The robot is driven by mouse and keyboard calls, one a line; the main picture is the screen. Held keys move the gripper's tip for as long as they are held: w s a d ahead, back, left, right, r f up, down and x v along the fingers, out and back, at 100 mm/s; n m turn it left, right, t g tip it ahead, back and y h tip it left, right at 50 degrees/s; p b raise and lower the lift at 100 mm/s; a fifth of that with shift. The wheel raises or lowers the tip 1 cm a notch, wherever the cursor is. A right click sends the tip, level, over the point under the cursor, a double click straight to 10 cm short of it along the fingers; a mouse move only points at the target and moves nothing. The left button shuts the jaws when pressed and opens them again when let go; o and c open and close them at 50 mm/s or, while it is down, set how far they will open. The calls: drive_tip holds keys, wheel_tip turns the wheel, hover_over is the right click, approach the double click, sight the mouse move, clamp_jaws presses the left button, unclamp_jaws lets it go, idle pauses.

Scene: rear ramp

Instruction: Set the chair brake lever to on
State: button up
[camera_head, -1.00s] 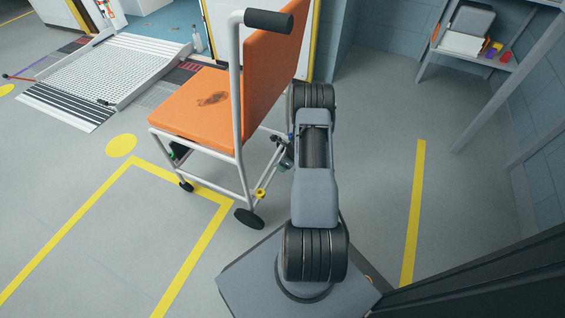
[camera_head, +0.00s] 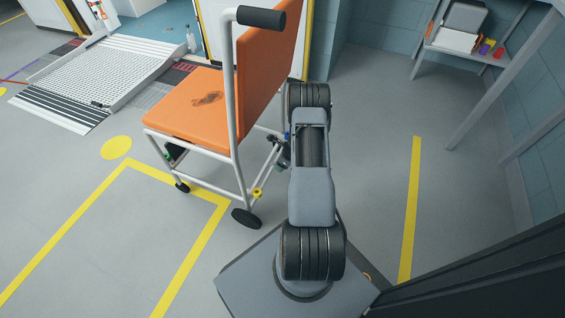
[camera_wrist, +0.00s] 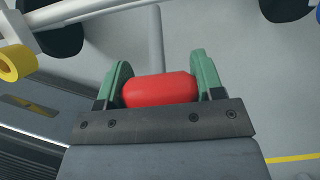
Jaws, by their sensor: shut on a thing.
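The orange chair (camera_head: 194,104) with a white tube frame stands in front of me in the head view, with a dark smudge on its seat. In the wrist view, a red grip (camera_wrist: 160,90) sits between the green pads of my gripper (camera_wrist: 164,84), which is shut on it. A grey rod (camera_wrist: 157,35) runs up behind the red grip; it looks like the brake lever. In the head view, my gripper is at the chair's right side, mostly hidden by my arm. The lever's on or off marking cannot be read.
A yellow collar (camera_wrist: 14,61) and dark wheels show near the gripper in the wrist view. A ramp (camera_head: 100,78) lies at the back left. A shelf (camera_head: 470,50) stands at the back right. Grey floor is clear right of my arm.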

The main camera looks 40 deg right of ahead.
drive_tip(key=shift+a+f, duration=0.1)
drive_tip(key=shift+a, duration=0.05)
drive_tip(key=o, duration=1)
drive_tip(key=shift+w, duration=0.1)
drive_tip(key=shift+c, duration=0.2)
drive_tip(key=o, duration=0.3)
drive_tip(key=p+v, duration=0.6)
drive_tip(key=v, duration=0.8)
drive_tip(key=shift+f, duration=0.1)
drive_tip(key=shift+c, duration=0.2)
